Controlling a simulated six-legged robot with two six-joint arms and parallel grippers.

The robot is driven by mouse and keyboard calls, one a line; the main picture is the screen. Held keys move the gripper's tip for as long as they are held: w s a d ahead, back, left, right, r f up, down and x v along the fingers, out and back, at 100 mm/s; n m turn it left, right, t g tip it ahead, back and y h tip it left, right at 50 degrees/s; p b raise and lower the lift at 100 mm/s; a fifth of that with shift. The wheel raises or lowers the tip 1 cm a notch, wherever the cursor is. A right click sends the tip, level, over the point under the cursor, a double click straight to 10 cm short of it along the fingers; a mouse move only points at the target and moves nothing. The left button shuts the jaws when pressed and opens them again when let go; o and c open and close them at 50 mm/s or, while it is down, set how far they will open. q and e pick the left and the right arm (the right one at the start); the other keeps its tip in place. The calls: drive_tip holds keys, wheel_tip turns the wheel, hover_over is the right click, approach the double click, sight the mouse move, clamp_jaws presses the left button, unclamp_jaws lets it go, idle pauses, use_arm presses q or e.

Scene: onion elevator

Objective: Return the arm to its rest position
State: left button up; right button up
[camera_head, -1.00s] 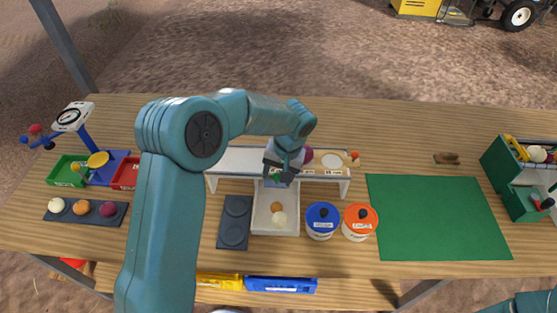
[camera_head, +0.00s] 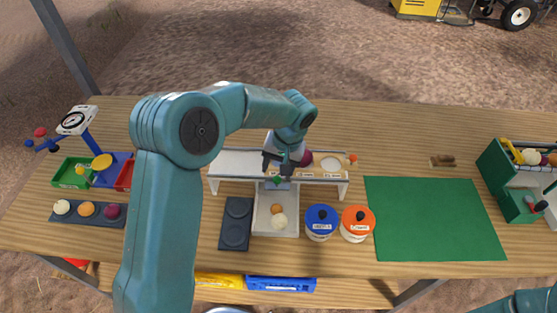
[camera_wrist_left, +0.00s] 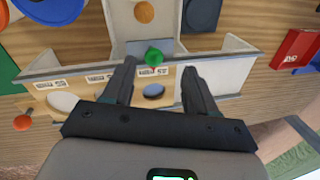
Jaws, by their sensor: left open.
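My left arm (camera_head: 165,220) reaches in from the left and bends over the middle of the table. Its gripper (camera_head: 285,162) is above the white shelf (camera_head: 237,163) in the head view. In the left wrist view the gripper (camera_wrist_left: 158,85) has its two fingers apart with nothing held. A green knob (camera_wrist_left: 154,57) shows between the fingers, on the shelf's front side. A small part of my other arm (camera_head: 530,303) shows at the lower right corner; its gripper is out of view.
A white tray (camera_head: 262,226) with an orange and a pale ball stands below the shelf. A blue-lidded tub (camera_head: 322,217) and an orange-lidded tub (camera_head: 358,219) stand beside it. A green mat (camera_head: 435,218) lies clear at right. A scale (camera_head: 76,121) stands at left.

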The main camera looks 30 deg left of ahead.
use_arm(q)
wheel_tip(320, 180, up, 2)
drive_tip(key=shift+s+p, duration=0.1)
drive_tip(key=shift+p, duration=0.3)
drive_tip(key=shift+f, duration=0.1)
